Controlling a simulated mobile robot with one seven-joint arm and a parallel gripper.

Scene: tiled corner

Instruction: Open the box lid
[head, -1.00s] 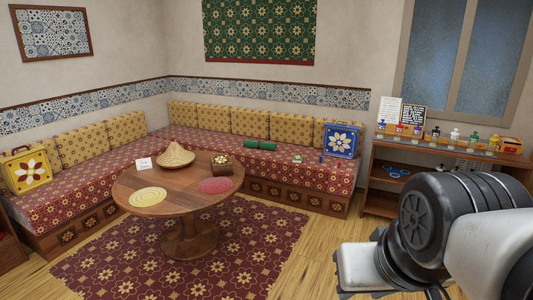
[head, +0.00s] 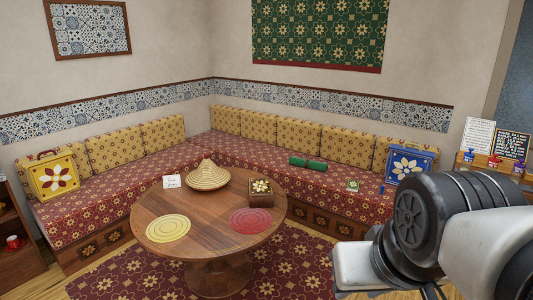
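A small dark wooden box (head: 261,193) with a patterned, flower-decorated lid sits at the right side of the round wooden table (head: 158,208). Its lid looks shut. Part of my arm fills the lower right in the head view, well to the right of the table and the box. The fingers of my gripper are not visible, so what they hold cannot be seen.
The table also bears a woven cone-lidded basket (head: 207,177), a white card (head: 172,181), a yellow mat (head: 168,228) and a red mat (head: 251,222). A cushioned corner bench (head: 95,197) runs behind. A blue case (head: 409,163) and a yellow case (head: 54,177) stand on it.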

